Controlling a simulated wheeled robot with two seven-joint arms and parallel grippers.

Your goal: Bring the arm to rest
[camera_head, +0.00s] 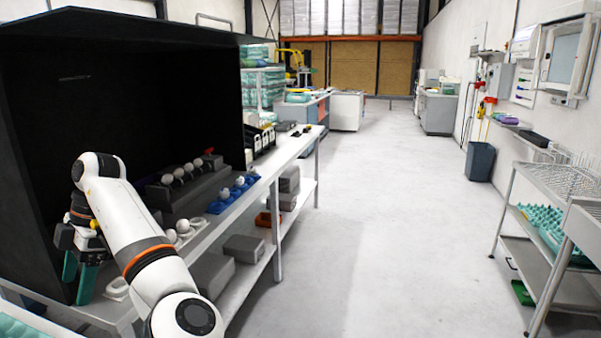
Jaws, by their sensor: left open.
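My left arm (140,235) comes in from the bottom left, white with an orange ring, bent back at its raised elbow. My left gripper (78,282) hangs down at the left, with two green fingers apart and nothing seen between them. It is in front of the black booth (120,100), by the near end of the long workbench (215,230). My right arm and gripper do not show.
White eggs (180,174) sit in rows on a grey block and a blue tray (225,203) along the bench. Grey boxes lie on its lower shelf. A metal rack (545,255) stands at the right. The floor (390,220) between is clear.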

